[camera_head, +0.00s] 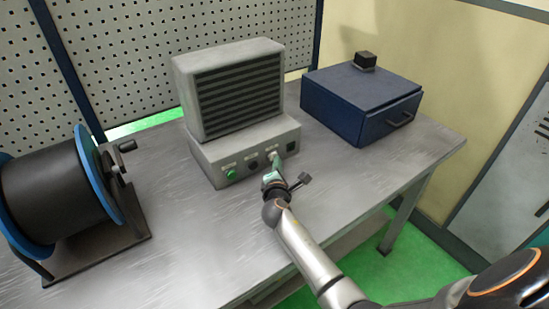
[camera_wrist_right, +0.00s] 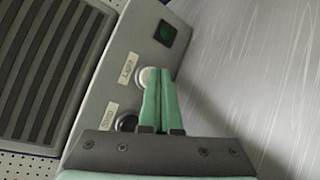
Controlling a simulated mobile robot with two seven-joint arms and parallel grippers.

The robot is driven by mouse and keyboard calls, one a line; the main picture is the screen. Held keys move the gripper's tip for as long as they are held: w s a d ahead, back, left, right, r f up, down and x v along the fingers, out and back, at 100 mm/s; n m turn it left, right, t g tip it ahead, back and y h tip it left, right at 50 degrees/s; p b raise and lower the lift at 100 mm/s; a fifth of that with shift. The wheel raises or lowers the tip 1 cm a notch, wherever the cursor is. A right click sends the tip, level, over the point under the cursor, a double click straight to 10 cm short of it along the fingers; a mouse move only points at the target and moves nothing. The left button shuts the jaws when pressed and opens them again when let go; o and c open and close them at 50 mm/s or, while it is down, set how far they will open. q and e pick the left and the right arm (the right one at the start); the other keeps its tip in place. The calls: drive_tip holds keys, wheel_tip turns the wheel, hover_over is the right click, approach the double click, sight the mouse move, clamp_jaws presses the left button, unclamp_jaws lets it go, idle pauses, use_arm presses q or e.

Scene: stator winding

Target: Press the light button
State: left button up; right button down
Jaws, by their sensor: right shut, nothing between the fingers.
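The light button is a round white button (camera_wrist_right: 145,77) with a small label beside it, on the sloped front of a grey control box (camera_head: 213,163). My right gripper (camera_head: 275,165) is at the box's front. In the right wrist view its green fingers (camera_wrist_right: 159,72) are shut together and empty, with their tips over the edge of the white button. The fingers hide part of the button, and I cannot tell whether they touch it. In the head view the gripper largely covers the button. My left gripper is not in view.
The panel also has a green button (camera_head: 231,174), a black button (camera_wrist_right: 127,123) and a dark green square (camera_wrist_right: 166,33). A cable spool (camera_head: 65,195) stands left and a blue drawer box (camera_head: 345,105) stands right. The metal table (camera_head: 190,245) is clear in front.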

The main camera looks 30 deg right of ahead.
drive_tip(key=shift+s, duration=0.1)
drive_tip(key=shift+s+p, duration=0.3)
drive_tip(key=shift+s, duration=0.45)
drive_tip(key=shift+s+d+p, duration=0.2)
drive_tip(key=shift+s+p, duration=0.65)
drive_tip(key=shift+s, duration=0.95)
drive_tip(key=shift+s+d+p, duration=0.1)
drive_tip(key=shift+s+p, duration=0.2)
drive_tip(key=shift+s, duration=0.9)
